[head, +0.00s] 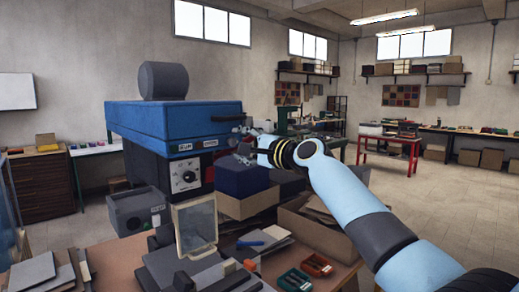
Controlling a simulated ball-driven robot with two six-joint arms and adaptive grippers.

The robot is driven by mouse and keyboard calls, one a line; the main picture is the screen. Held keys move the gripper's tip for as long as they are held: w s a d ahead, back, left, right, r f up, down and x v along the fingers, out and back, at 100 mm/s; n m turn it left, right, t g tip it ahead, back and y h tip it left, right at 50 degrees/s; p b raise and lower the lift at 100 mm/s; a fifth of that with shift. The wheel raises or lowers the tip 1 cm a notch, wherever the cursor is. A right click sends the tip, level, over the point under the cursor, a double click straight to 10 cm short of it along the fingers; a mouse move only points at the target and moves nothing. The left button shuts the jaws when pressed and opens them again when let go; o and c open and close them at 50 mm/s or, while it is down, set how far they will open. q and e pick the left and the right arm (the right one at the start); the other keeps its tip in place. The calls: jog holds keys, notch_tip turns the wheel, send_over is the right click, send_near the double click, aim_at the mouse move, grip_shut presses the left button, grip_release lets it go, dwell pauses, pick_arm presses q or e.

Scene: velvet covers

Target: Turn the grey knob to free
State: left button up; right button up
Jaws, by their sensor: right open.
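A blue machine (175,118) stands on the left, with a thick blue head over a darker body. My right gripper (240,143) is at the right end of the blue head, beside a short grey bar (228,118). It is open, to the right of and above the knob, and apart from it. Small parts around the fingertips are hard to make out. My left gripper is out of view.
A grey drum (163,80) sits on top of the machine. A grey box (138,210), a framed clear panel (195,225), cardboard boxes (247,204) and red and green trays (316,264) crowd the bench below. Open floor lies at the right.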

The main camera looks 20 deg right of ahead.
jog(key=v, duration=0.9)
